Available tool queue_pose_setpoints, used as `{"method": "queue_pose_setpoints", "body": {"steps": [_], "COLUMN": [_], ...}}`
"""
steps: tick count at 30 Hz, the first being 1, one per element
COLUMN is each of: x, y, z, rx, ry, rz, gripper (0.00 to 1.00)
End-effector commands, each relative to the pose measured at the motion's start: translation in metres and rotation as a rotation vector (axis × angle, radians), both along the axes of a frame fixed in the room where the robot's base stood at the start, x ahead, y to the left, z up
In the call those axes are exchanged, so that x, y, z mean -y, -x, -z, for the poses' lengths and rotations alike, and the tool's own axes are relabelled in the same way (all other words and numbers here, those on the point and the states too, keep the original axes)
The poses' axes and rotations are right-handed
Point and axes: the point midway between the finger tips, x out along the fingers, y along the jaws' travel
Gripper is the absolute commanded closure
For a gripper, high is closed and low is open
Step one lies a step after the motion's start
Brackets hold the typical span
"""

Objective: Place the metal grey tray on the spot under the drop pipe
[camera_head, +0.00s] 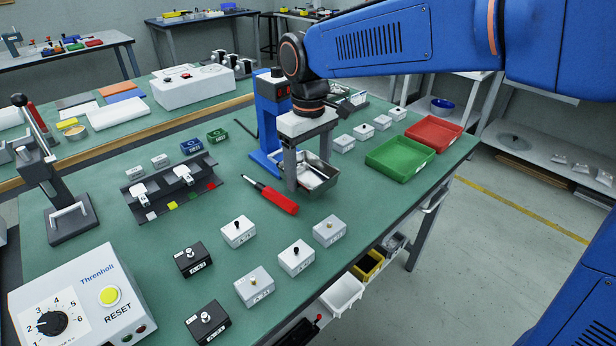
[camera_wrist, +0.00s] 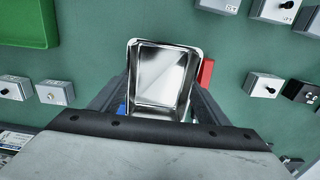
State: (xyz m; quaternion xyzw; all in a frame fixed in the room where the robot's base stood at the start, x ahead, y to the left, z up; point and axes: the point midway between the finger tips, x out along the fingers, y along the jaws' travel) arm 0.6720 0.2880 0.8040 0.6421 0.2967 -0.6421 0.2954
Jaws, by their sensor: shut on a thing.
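The metal grey tray (camera_head: 322,178) is a shiny rectangular tray beside the blue stand. It also shows in the wrist view (camera_wrist: 160,78), where my gripper's fingers lie along its two sides. My gripper (camera_head: 304,178) points down and is shut on the tray. I cannot tell whether the tray touches the table or hangs just above it. The blue stand (camera_head: 267,112) rises behind and left of my gripper. The drop pipe and the spot under it cannot be made out; my gripper and wrist cover part of that area.
A red-handled screwdriver (camera_head: 272,196) lies just left of the tray. Green (camera_head: 400,160) and red (camera_head: 434,132) trays stand to the right. Several small switch boxes (camera_head: 238,232) stand in front. The green table (camera_head: 375,205) is clear just right of the tray.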

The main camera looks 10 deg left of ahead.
Motion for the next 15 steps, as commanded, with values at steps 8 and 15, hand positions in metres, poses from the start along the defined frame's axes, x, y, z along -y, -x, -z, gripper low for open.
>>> {"method": "queue_pose_setpoints", "body": {"steps": [8, 15], "x": [0.0, 0.0], "y": [0.0, 0.0], "z": [0.026, 0.027], "rx": [0.0, 0.0], "ry": [0.0, 0.0], "rz": [0.0, 0.0], "gripper": [0.54, 0.54]}}
